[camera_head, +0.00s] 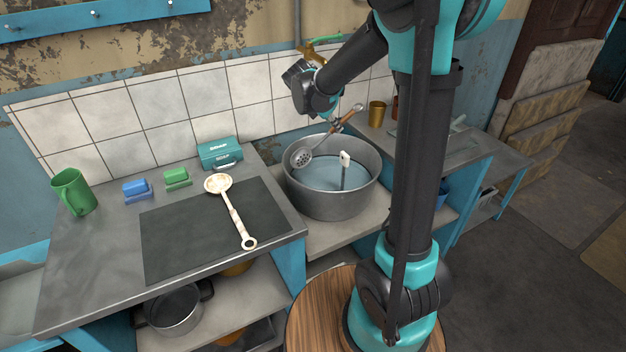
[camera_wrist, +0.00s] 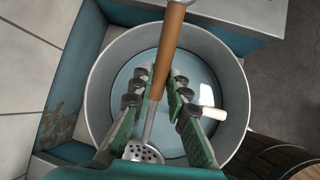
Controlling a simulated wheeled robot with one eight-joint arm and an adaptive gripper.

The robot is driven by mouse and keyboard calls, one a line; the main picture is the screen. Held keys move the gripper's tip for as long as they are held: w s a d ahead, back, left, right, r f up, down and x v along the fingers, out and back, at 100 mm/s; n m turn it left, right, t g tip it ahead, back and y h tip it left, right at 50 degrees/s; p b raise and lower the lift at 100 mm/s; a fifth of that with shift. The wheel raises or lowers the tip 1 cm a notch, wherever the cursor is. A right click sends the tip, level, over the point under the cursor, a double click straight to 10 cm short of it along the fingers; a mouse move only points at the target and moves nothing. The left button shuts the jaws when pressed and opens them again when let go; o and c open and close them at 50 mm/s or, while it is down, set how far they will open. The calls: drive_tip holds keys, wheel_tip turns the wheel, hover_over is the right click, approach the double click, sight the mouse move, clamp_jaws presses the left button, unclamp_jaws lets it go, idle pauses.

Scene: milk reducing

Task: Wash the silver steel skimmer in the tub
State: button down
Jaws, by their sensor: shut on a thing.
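The silver steel skimmer (camera_head: 301,158) has a perforated round head and a brown wooden handle (camera_head: 352,113). My gripper (camera_head: 336,124) is shut on it near where the handle meets the steel shaft. The skimmer is tilted, head down to the left, inside the rim of the grey metal tub (camera_head: 330,206). I cannot tell whether the head touches the water (camera_head: 324,174). In the wrist view, the gripper fingers (camera_wrist: 164,88) straddle the shaft, with the wooden handle (camera_wrist: 171,48) above and the skimmer head (camera_wrist: 143,152) below, partly hidden.
A white-headed object (camera_head: 345,158) stands in the tub. A worn white skimmer (camera_head: 219,184) lies on the dark mat (camera_head: 185,242). A green mug (camera_head: 73,193), blue and green sponges and a teal box (camera_head: 220,153) stand left. A brass cup (camera_head: 376,114) stands behind right.

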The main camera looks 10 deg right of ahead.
drive_tip(key=shift+s+d+r, duration=0.35)
drive_tip(key=shift+s+r, duration=0.25)
drive_tip(key=shift+s, duration=0.25)
drive_tip(key=shift+s+d+r, duration=0.35)
drive_tip(key=shift+s+r, duration=0.25)
drive_tip(key=shift+s, duration=0.25)
drive_tip(key=shift+s+d+r, duration=0.35)
drive_tip(key=shift+s+r, duration=0.25)
drive_tip(key=shift+s, duration=0.25)
